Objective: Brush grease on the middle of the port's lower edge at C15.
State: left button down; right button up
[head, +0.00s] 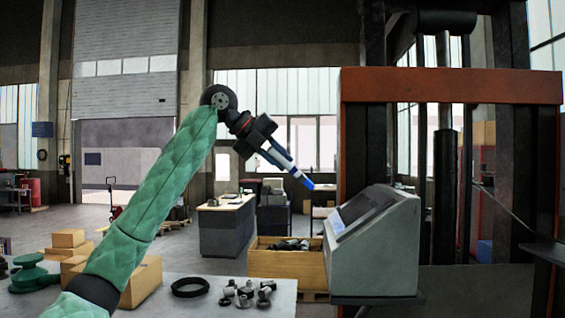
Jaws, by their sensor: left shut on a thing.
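My left gripper (276,152) is raised in the middle of the head view, at the end of my arm in a green quilted sleeve. It is shut on a slim white and blue tool (299,177), which looks like the brush. The tool points down and to the right, with its blue end in the air left of and above the grey console. The tool touches nothing else that I can see. I cannot make out the port, its lower edge or any C15 mark. My right gripper is not in view.
A grey console (378,255) with a sloped screen stands right of centre, before an orange and black press frame (450,88). A table (185,303) in front holds a black ring (190,287), small metal parts (245,293) and cardboard boxes (68,239). A wooden crate (285,265) stands behind.

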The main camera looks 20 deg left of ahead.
pick_arm(q)
jog(key=w+d+f+b, duration=0.1)
jog(key=d+f, duration=0.3)
jog(key=f, duration=0.1)
jog(key=shift+f, duration=0.25)
jog(key=shift+w, duration=0.1)
dwell(0.6)
jog(key=shift+w+d+f+b, duration=0.1)
jog(key=shift+d+f+b, duration=0.3)
jog(key=shift+f, duration=0.15)
dwell(0.3)
jog(key=shift+s+d+r, duration=0.1)
jog(key=shift+s+d, duration=0.1)
jog(key=shift+s, duration=0.7)
jog(key=shift+s+d, duration=0.15)
jog(key=shift+s, duration=0.75)
